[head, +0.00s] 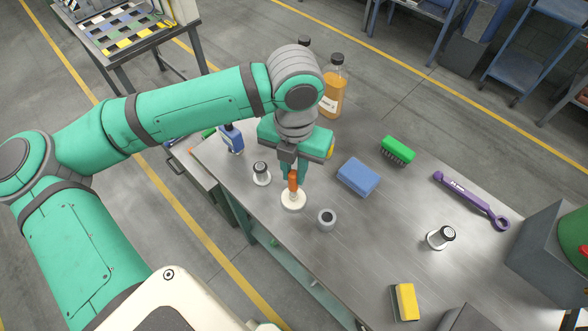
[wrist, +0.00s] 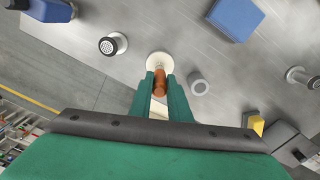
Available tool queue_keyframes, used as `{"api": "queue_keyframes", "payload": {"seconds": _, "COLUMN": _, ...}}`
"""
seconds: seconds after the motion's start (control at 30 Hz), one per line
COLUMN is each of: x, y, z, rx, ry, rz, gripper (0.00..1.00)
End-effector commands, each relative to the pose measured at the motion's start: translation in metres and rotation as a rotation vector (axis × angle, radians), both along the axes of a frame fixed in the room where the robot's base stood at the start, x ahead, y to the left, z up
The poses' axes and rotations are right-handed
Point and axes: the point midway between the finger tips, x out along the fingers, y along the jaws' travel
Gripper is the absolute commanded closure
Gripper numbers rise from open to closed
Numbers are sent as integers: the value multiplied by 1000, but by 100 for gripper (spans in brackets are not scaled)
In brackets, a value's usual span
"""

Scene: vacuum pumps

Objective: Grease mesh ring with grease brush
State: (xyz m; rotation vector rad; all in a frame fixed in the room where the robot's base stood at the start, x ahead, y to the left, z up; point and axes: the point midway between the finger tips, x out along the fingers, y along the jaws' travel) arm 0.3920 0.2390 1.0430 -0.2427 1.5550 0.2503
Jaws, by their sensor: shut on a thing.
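My gripper (head: 293,176) is shut on the orange-brown handle of what looks like the grease brush (head: 293,184); the handle also shows between the fingers in the wrist view (wrist: 160,82). The handle stands upright over a round white dish or base (head: 293,201). The bristles are not visible, and I cannot tell whether the brush touches it. A short grey hollow ring (head: 327,218), possibly the mesh ring, stands just right of the white base; it also shows in the wrist view (wrist: 198,86). Its mesh cannot be made out from the head.
A blue sponge (head: 358,176), green brush (head: 397,150), purple wrench (head: 472,201), yellow block (head: 405,302), amber bottle (head: 333,90) and blue bottle (head: 232,139) are on the metal table (head: 375,235). Its middle is clear.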

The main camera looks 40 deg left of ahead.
Motion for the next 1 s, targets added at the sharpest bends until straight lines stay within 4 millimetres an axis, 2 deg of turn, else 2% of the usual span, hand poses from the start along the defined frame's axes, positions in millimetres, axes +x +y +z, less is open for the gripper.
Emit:
{"api": "queue_keyframes", "payload": {"seconds": 0.17, "x": 0, "y": 0, "z": 3, "rx": -1, "ry": 3, "rz": 0, "gripper": 100}}
{"api": "queue_keyframes", "payload": {"seconds": 1.0, "x": 0, "y": 0, "z": 61, "rx": 1, "ry": 0, "rz": 1, "gripper": 100}}
